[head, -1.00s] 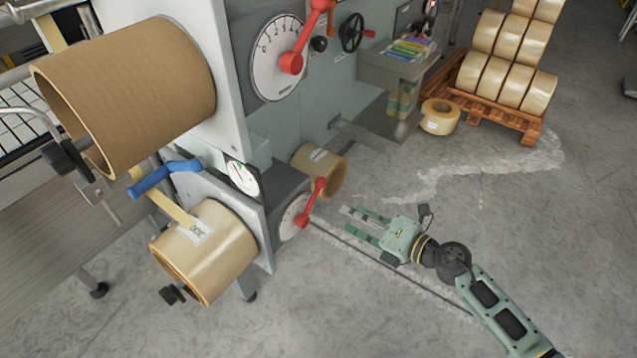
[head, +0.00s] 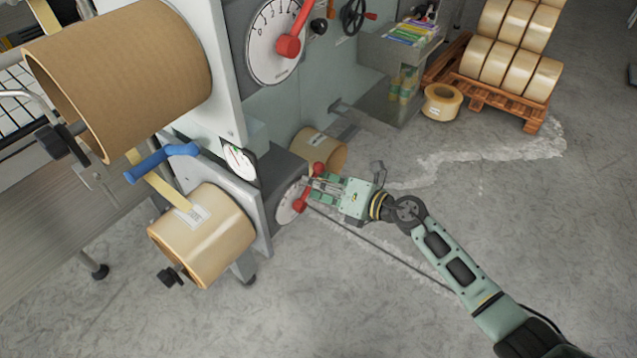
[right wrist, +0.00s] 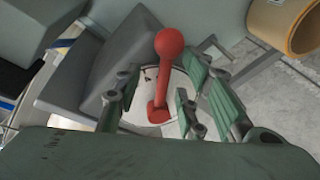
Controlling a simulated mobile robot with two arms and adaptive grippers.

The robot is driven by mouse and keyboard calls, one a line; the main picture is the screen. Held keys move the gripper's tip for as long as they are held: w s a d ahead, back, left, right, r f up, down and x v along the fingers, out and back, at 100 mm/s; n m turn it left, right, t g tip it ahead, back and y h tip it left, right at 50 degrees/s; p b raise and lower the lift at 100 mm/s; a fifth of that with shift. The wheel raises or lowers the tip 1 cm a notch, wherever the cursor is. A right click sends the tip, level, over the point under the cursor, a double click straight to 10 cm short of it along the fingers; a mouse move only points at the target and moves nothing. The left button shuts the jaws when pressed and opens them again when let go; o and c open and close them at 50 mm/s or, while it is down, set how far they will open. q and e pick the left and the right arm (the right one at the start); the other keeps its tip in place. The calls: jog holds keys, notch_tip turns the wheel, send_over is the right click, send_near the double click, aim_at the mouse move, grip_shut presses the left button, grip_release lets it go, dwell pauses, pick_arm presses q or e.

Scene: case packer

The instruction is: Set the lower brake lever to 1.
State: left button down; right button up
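The lower brake lever (head: 303,196) is red and sits on a white round dial (head: 287,203) low on the machine's side. In the right wrist view the lever (right wrist: 163,85) stands between my right gripper's fingers, its round knob toward the camera. My right gripper (head: 318,187) is open, with fingers on both sides of the lever; I see a gap on each side, and it also shows in the right wrist view (right wrist: 160,98). The dial's numbers are too small or hidden to read. My left gripper is not in view.
An upper red lever (head: 290,42) on a larger numbered dial (head: 275,45) is above. A big brown roll (head: 130,75) and a smaller tape roll (head: 205,235) stick out at left, with a blue handle (head: 160,162). Another roll (head: 325,150) lies behind the lower lever.

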jog(key=c, duration=0.9)
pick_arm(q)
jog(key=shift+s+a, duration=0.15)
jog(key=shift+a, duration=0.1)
pick_arm(e)
grip_shut()
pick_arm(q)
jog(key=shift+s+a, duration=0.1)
pick_arm(e)
jog(key=shift+d, duration=0.1)
